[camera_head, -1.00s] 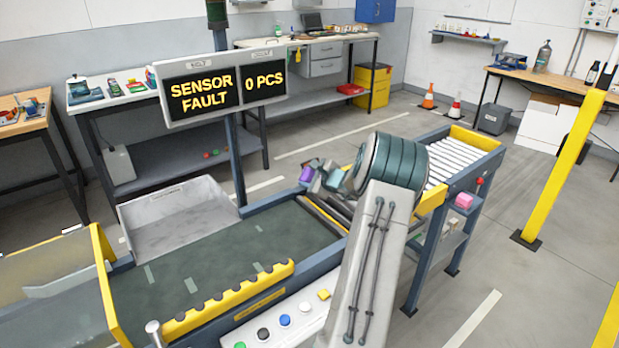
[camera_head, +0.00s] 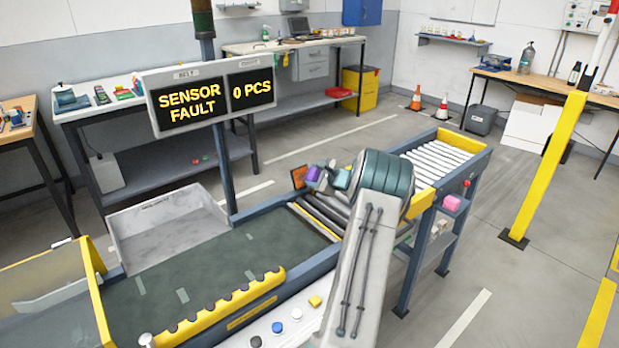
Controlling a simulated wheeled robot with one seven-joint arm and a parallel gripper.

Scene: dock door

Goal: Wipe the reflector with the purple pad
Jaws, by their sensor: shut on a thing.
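My gripper (camera_head: 322,181) is shut on the purple pad (camera_head: 313,173) and holds it above the far side of the conveyor, near the rollers. A small orange-faced plate with a dark frame (camera_head: 298,177), which looks like the reflector, stands just left of the pad. The pad is very close to its right edge; I cannot tell whether they touch. My arm hides part of the rollers behind it.
The dark conveyor belt (camera_head: 215,268) runs to the left, with a yellow toothed guard (camera_head: 228,307) in front. A sign on a post (camera_head: 212,98) reads "SENSOR FAULT" and "0 PCS". A grey bin (camera_head: 165,228) stands behind the belt.

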